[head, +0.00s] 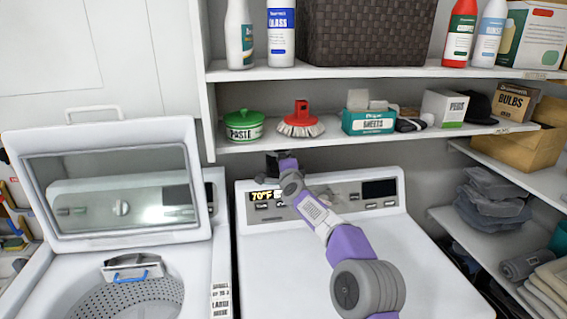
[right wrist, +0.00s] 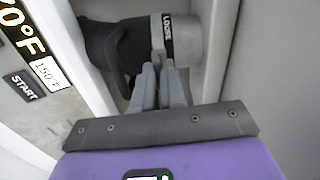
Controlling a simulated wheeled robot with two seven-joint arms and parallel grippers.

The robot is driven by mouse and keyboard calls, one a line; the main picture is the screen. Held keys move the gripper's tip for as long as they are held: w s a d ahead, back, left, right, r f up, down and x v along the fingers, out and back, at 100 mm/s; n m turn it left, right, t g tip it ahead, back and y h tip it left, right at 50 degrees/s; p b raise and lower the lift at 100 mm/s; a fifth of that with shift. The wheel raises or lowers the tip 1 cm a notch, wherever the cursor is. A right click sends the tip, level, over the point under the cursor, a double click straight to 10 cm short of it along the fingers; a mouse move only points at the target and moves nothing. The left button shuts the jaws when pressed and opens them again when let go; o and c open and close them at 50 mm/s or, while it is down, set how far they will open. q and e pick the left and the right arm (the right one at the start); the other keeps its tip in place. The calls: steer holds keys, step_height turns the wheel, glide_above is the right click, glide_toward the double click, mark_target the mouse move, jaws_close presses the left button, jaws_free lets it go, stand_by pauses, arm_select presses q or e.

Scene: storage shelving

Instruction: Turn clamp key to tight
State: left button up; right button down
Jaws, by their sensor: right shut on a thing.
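My right gripper (right wrist: 158,72) is shut in the right wrist view, its two grey fingertips on a small grey key (right wrist: 158,57). The key sits against a black band (right wrist: 167,34) marked LOOSE, on a light grey round fitting (right wrist: 190,40). A black elbow-shaped piece (right wrist: 103,45) joins the fitting on the left. The fingers hide part of the key. In the head view my right gripper (head: 285,158) is at the back of the right-hand machine, below the lower shelf, beside a dark piece (head: 271,163). My left gripper is not in view.
The right-hand machine's panel (head: 350,197) is close below my right gripper. The lower shelf (head: 350,135) above holds a green-lidded tub (head: 244,130), a red brush (head: 300,121) and boxes. An open-lidded washer (head: 60,280) stands left. The right machine's white top (head: 440,275) is clear.

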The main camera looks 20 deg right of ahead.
steer(key=shift+r, duration=0.1)
steer(key=c, duration=1.2)
jaws_free()
steer(key=shift+b+v, duration=1.25)
steer(key=shift+v, duration=2.5)
